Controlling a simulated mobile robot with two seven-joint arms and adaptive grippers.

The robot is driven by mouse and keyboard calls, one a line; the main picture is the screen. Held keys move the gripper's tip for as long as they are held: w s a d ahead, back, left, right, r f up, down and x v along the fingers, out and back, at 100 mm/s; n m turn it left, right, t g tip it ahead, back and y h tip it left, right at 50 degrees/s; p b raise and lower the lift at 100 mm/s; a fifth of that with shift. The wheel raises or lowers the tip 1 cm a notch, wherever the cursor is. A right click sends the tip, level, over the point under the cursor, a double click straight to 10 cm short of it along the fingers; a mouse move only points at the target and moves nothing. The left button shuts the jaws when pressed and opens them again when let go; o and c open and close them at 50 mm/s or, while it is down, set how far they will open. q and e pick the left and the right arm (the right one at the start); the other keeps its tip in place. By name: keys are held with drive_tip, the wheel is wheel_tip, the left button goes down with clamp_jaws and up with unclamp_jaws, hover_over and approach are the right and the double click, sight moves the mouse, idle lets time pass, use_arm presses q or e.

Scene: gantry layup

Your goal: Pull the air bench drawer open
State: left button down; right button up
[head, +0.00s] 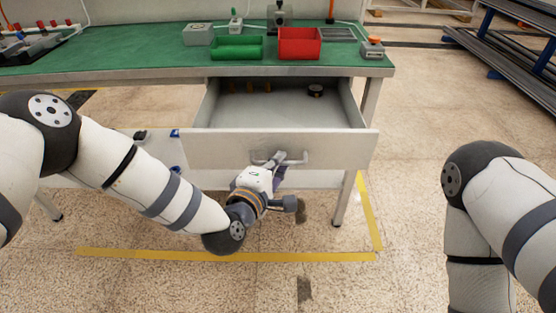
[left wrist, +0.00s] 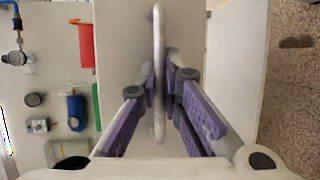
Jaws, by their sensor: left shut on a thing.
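The air bench drawer (head: 230,146) is pulled out from under the green-topped bench, and its grey inside shows in the head view. A few small items lie at its back, including a dark round one (head: 315,90). Its bar handle (head: 300,158) is on the front panel and also shows upright in the left wrist view (left wrist: 159,40). My left gripper (head: 277,163) is at the handle, its purple-padded fingers (left wrist: 160,88) shut on the bar from both sides. My right gripper is out of the head view; only my right arm shows at the right.
The bench top (head: 130,60) carries a green bin (head: 236,47), a red bin (head: 299,43) and small devices. Yellow tape (head: 250,256) marks the floor. Metal racks (head: 510,55) stand at the far right. Floor between my arms is clear.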

use_arm(q)
drive_tip(key=c, duration=2)
unclamp_jaws()
drive_tip(key=v, duration=1.2)
